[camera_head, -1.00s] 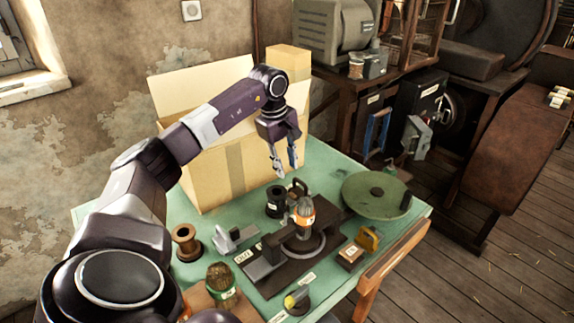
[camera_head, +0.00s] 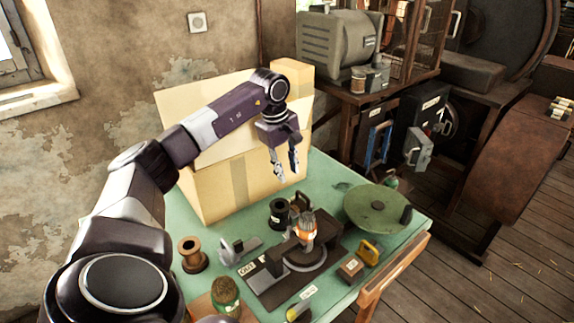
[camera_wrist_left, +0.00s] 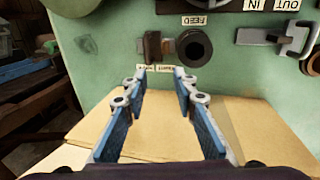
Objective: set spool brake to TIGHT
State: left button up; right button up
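The dark bracket-shaped piece beside the black spool, which I take for the spool brake (camera_wrist_left: 152,47), stands on the green table in the left wrist view. Two small labels (camera_wrist_left: 156,68) lie by its box side; I cannot read them surely. The black spool (camera_head: 279,212) stands next to it and also shows in the left wrist view (camera_wrist_left: 195,48). My left gripper (camera_head: 286,172) is open and empty, pointing down, above and apart from the spool, near the cardboard box. Its blue-padded fingers (camera_wrist_left: 163,98) stand wide apart. My right gripper is not in view.
The open cardboard box (camera_head: 235,185) stands at the table's back left. A grey clamp lever (camera_head: 232,250), brown spool (camera_head: 192,255), dark press base (camera_head: 290,275) and green disc (camera_head: 378,209) crowd the table (camera_head: 335,165). Bare tabletop shows between box and disc.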

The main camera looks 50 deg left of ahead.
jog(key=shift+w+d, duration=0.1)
pick_arm(q)
notch_tip(320, 180, up, 12)
jog(key=s, duration=0.2)
jog(key=shift+s, duration=0.2)
jog(key=shift+f, duration=0.15)
jog(key=b, duration=0.8)
send_over(303, 195)
jog(key=s, duration=0.2)
notch_tip(303, 195, down, 15)
jog(key=f, duration=0.2)
jog(key=w+f, duration=0.1)
jog(key=f, duration=0.2)
jog(key=shift+w+f+p, duration=0.3)
jog(key=shift+w+p, duration=0.05)
jog(key=shift+p, duration=0.05)
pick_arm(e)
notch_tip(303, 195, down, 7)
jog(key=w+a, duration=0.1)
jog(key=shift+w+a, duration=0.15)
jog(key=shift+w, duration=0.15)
